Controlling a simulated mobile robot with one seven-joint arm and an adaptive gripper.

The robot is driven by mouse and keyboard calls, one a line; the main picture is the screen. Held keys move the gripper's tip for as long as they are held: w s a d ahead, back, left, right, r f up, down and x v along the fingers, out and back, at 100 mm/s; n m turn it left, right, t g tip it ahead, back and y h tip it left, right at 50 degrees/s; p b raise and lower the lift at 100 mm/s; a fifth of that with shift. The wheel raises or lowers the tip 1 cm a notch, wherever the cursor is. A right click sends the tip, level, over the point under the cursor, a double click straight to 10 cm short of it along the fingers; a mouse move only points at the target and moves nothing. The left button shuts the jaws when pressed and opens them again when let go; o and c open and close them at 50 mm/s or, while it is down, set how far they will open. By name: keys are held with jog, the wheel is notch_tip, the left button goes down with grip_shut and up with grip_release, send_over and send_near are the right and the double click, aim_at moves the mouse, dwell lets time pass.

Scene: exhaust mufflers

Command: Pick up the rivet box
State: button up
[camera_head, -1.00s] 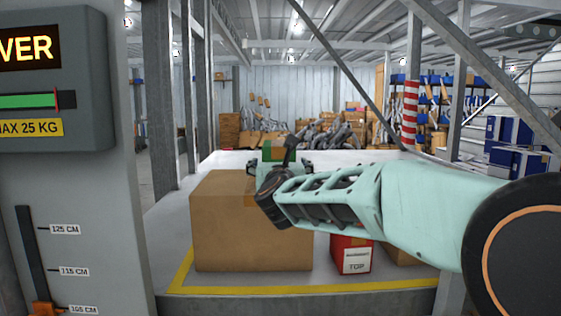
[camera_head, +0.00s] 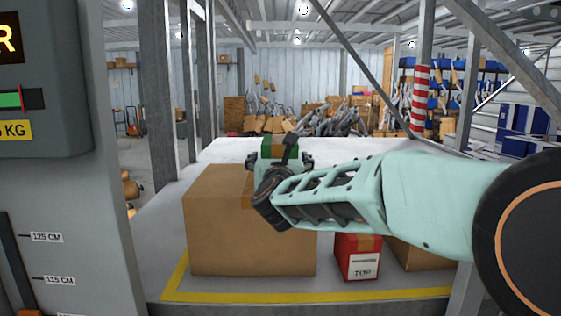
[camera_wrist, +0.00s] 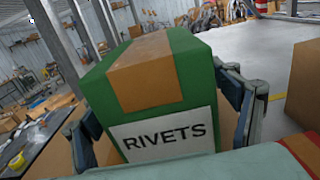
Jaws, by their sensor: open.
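The rivet box (camera_wrist: 180,75) is green with a brown tape strip and a white "RIVETS" label in the wrist view. My gripper (camera_wrist: 155,108) is open, with one finger on each side of the box. A small gap seems to show at the fingers, but contact is hard to tell. In the head view the rivet box (camera_head: 279,147) shows just beyond my gripper (camera_head: 279,163), its lower part hidden by my arm and a large cardboard box (camera_head: 225,225).
The large cardboard box, a red box (camera_head: 357,262) and another cardboard box (camera_head: 415,254) stand at the near edge of a pale table (camera_head: 190,175) with a yellow border line. A grey scale column (camera_head: 60,200) is at left. Steel posts flank the table.

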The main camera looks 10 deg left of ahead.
jog(key=shift+c, duration=0.7)
jog(key=c, duration=1.5)
jog(key=shift+r, duration=0.15)
jog(key=shift+c, duration=1)
